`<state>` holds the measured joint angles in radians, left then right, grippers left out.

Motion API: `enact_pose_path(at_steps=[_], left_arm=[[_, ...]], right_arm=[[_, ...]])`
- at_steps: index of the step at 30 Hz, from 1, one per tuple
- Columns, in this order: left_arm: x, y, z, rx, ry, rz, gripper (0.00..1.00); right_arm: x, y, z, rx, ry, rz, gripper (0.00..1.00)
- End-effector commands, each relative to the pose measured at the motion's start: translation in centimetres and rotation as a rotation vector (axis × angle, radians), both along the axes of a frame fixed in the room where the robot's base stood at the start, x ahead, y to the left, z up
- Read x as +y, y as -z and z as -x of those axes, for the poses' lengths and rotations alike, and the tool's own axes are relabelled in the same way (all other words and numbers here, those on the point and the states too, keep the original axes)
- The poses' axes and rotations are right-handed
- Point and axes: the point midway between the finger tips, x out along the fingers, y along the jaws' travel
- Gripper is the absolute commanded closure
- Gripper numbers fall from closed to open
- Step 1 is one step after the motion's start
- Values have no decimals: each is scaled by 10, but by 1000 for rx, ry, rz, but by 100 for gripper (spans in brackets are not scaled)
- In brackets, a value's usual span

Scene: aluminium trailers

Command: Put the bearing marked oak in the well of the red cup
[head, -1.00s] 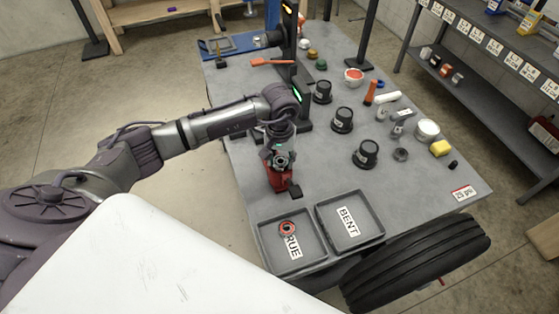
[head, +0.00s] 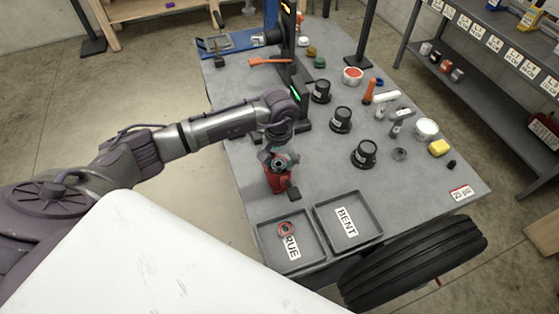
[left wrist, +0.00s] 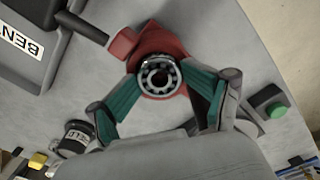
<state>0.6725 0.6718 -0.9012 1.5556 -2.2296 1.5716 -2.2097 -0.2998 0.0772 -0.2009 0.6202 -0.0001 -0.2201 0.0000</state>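The red cup (head: 277,184) stands on the grey bench behind the trays, with a black handle towards the front. It also shows in the left wrist view (left wrist: 161,40). A steel bearing (left wrist: 159,76) with visible balls sits at the cup's well, roughly centred and flat; its exact depth is hard to tell. No oak mark is readable on it. My left gripper (head: 279,160) is over the cup, pointing down. Its teal fingers (left wrist: 161,80) are spread on either side of the bearing, close to its rim. My right gripper is out of view.
A tray marked TRUE (head: 265,238), holding an orange-rimmed ring (head: 286,229), and an empty tray marked BENT (head: 372,205) lie in front. Black labelled pots (head: 341,119) stand to the right. A dark post (head: 292,75) rises behind my gripper.

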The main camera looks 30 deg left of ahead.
Motion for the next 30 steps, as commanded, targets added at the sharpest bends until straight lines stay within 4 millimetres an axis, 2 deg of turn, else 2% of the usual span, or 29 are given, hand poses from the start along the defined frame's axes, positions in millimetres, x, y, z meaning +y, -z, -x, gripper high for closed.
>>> enact_pose_path(at_steps=[9,15,21,30], left_arm=[[0,-70,-3,-11,1,1,30],[-1,-106,-2,-8,1,3,30],[-1,-121,-2,-5,-1,2,30],[-1,-123,-1,-4,-1,2,30]], right_arm=[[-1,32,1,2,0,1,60],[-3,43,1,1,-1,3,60],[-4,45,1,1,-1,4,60],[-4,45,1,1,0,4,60]])
